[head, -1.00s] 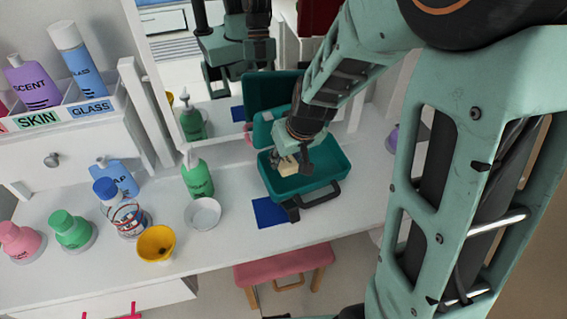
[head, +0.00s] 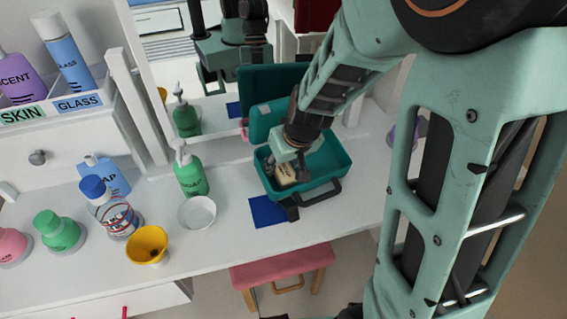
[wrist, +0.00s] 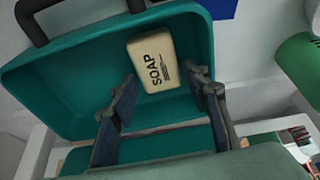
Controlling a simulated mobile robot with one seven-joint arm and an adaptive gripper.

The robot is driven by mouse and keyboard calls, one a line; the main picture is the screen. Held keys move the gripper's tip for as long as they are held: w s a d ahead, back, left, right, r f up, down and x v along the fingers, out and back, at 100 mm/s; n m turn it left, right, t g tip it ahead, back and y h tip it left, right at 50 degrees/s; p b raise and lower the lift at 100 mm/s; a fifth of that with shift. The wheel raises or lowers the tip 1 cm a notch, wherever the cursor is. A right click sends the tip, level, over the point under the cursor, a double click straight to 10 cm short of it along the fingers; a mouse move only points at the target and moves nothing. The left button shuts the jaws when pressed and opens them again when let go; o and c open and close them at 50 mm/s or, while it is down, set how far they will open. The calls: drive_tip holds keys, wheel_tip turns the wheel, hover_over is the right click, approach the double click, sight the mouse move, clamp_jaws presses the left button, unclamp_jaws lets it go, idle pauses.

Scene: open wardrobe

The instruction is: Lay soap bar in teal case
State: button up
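The cream soap bar (head: 286,174) lies inside the open teal case (head: 333,160) on the white counter. In the wrist view the soap bar (wrist: 154,62) rests flat on the floor of the case (wrist: 65,92), near one wall, with its SOAP lettering facing up. My gripper (wrist: 165,84) is open, with one finger to each side of the soap's near end and gaps between fingers and bar. In the head view my gripper (head: 298,172) reaches down into the case and partly hides the soap.
A green pump bottle (head: 190,175), a white dish (head: 197,213) and a yellow cup (head: 147,245) stand left of the case. A blue square (head: 268,211) lies in front of it. The raised lid (head: 268,120) and the mirror are behind. A pink stool (head: 283,266) is below the counter.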

sight(291, 182)
drive_tip(key=shift+r+p, duration=0.45)
drive_tip(key=shift+p, duration=0.05)
drive_tip(key=p+v, duration=0.7)
drive_tip(key=v, duration=0.4)
drive_tip(key=shift+s+r, duration=0.2)
drive_tip(key=shift+r, duration=0.15)
drive_tip(key=shift+d+r, duration=0.1)
